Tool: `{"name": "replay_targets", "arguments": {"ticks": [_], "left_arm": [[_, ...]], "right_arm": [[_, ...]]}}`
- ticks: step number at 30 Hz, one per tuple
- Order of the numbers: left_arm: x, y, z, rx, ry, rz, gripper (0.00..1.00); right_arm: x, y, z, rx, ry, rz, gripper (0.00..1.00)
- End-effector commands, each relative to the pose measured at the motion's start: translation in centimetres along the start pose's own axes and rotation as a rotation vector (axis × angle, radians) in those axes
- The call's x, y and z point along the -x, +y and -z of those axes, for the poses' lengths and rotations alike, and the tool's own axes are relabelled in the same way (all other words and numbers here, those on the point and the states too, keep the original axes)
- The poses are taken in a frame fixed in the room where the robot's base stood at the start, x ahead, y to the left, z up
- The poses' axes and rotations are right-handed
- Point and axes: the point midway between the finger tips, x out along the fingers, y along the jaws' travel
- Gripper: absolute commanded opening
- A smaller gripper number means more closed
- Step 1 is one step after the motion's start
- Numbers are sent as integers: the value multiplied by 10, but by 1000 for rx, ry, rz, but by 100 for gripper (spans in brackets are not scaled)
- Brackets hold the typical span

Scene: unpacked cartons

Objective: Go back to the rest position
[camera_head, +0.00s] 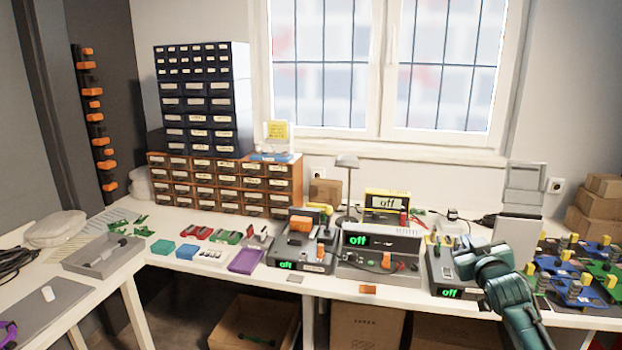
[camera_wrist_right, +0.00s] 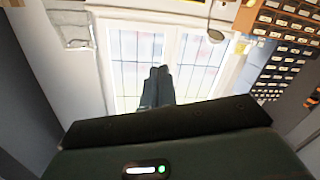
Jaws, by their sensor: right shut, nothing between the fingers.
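My right arm, dark teal, comes in from the lower right of the head view. Its hand end, with the right gripper (camera_head: 480,264), is in front of the device at the right part of the bench; the fingertips are hard to make out there. In the right wrist view the two dark fingers of the right gripper (camera_wrist_right: 158,82) lie together, shut, with nothing held between them. They point toward the window, which appears upside down. My left gripper is not in view.
The white workbench (camera_head: 195,281) carries grey test devices (camera_head: 383,268) with green "off" displays, coloured trays and a desk lamp (camera_head: 347,162). Blue and green boards (camera_head: 584,290) lie right of my arm. Drawer cabinets (camera_head: 225,183) stand behind. Cartons (camera_head: 366,326) stand below the bench.

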Motion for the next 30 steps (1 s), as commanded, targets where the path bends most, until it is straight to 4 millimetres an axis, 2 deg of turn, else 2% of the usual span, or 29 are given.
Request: {"name": "replay_targets", "arguments": {"ticks": [1, 5, 8, 11, 14, 18, 21, 24, 27, 30], "left_arm": [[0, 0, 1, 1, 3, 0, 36], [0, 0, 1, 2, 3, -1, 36], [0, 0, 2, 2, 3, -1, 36], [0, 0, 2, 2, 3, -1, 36], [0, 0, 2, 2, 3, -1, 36], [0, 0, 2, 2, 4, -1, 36], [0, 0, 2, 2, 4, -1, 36], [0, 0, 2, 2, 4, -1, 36], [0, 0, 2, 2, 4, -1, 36], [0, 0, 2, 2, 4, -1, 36]], "right_arm": [[10, -19, -20, 1, -17, 30, 0], [38, -57, -58, 2, -55, 91, 0], [66, -88, -90, -2, -92, 142, 0], [104, -123, -125, -15, -138, 203, 0], [156, -160, -160, -39, -194, 271, 0], [244, -207, -198, -94, -284, 366, 0], [304, -229, -213, -140, -345, 417, 0], [350, -243, -219, -180, -395, 451, 0], [380, -250, -220, -210, -428, 469, 0], [395, -253, -220, -225, -445, 478, 0]]}}
